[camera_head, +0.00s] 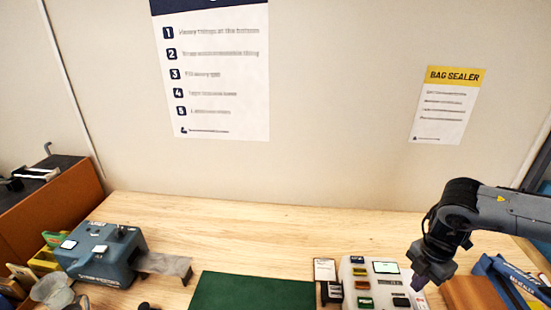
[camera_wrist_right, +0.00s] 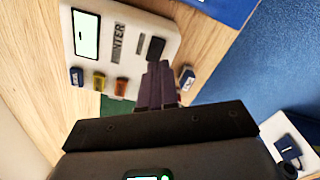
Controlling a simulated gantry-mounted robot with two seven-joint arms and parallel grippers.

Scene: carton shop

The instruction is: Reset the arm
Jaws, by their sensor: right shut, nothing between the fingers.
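My right arm comes in from the right in the head view, and its gripper (camera_head: 418,283) points down over the right end of the white printer (camera_head: 350,272). In the right wrist view the dark purple fingers (camera_wrist_right: 157,85) are together with nothing between them. They appear in front of the printer (camera_wrist_right: 148,25), by its dark button; I cannot tell the exact gap. My left gripper is not in view.
A green mat (camera_head: 250,290) lies at the front centre of the wooden table (camera_head: 250,235). A blue-grey machine (camera_head: 100,255) stands at the left. A brown box (camera_head: 472,292) and a blue item (camera_head: 510,275) are right of the gripper. The back of the table is clear.

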